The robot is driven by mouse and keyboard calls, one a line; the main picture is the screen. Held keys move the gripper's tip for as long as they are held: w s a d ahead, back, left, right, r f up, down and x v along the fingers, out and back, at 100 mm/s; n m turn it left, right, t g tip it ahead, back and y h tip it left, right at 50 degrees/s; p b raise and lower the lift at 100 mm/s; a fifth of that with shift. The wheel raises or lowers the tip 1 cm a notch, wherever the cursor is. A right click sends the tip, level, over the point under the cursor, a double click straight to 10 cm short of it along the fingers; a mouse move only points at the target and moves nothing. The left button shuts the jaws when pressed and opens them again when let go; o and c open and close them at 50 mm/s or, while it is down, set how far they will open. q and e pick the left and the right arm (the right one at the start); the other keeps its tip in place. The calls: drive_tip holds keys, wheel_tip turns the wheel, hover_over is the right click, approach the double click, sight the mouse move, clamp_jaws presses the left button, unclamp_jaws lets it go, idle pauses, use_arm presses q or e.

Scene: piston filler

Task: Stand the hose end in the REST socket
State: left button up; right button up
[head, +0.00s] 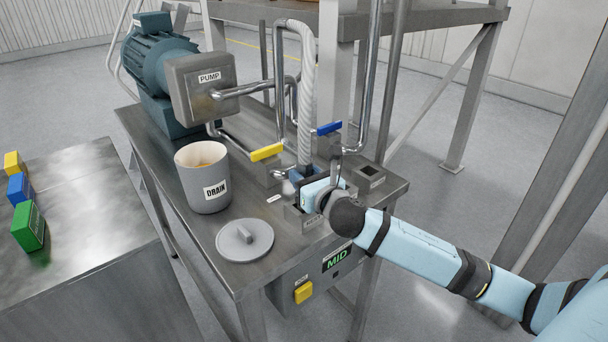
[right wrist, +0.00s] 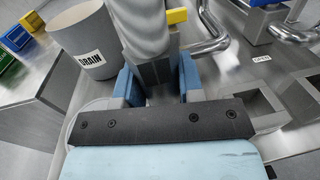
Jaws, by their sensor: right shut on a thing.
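The pale ribbed hose (head: 304,90) arches over a steel pipe and hangs down to my right gripper (head: 303,180). In the right wrist view, the blue fingers of my right gripper (right wrist: 158,82) are shut on the hose's dark grey square end (right wrist: 156,70), with the ribbed hose (right wrist: 146,30) rising above it. A grey socket block (head: 304,218) with a partly hidden label sits at the table's front edge, just below the gripper. Another square-holed socket (head: 369,174) stands to its right. I cannot read which is REST. My left gripper is not in view.
A grey DRAIN pot (head: 204,180) and a round lid (head: 245,240) stand left of the gripper. Yellow-handled (head: 267,152) and blue-handled (head: 329,128) valves and steel pipes are close behind. A box reading MID (head: 337,259) hangs below the table edge.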

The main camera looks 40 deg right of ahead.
drive_tip(key=shift+f, duration=0.1)
drive_tip(key=shift+f+b, duration=0.55)
drive_tip(key=shift+f, duration=0.4)
drive_tip(key=o, duration=1.2)
